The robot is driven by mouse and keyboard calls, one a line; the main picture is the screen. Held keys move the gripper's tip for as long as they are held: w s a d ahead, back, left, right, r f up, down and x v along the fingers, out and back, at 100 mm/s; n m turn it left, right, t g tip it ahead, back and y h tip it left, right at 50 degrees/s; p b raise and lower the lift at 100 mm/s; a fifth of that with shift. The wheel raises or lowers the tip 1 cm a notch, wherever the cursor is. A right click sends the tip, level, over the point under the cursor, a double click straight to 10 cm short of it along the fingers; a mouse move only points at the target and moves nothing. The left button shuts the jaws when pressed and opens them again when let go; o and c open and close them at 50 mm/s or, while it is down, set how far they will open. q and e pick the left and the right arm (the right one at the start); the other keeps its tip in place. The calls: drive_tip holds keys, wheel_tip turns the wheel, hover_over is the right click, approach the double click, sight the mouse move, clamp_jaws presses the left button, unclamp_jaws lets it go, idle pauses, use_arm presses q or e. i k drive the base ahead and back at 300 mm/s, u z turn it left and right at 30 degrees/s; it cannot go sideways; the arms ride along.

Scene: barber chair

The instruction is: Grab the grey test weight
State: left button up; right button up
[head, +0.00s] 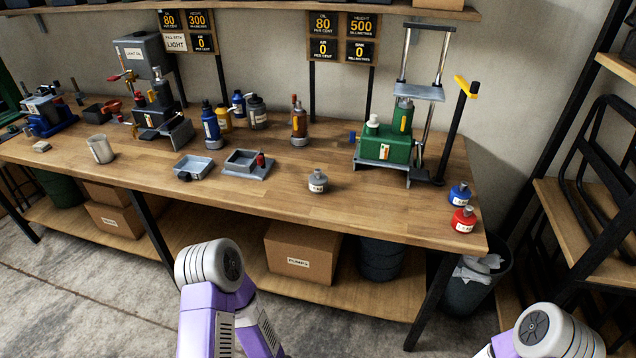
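The grey test weight (318,182) stands upright on the wooden workbench (270,205), near its front edge and right of the middle. It is a short round body with a pale label and a narrow knob on top. Nothing touches it. Only links of my two arms show, at the bottom middle and the bottom right, in front of the bench. Neither of my grippers is in view.
A blue weight (460,195) and a red weight (463,220) stand at the bench's right end. A green press (385,150) with a tall frame stands behind right of the grey weight. Grey trays (240,168) lie to its left. Bare wood surrounds it.

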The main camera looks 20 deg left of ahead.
sight(318, 181)
drive_tip(key=k, duration=0.55)
drive_tip(key=u, duration=0.9)
drive_tip(key=i, duration=1.3)
drive_tip(key=z, duration=0.2)
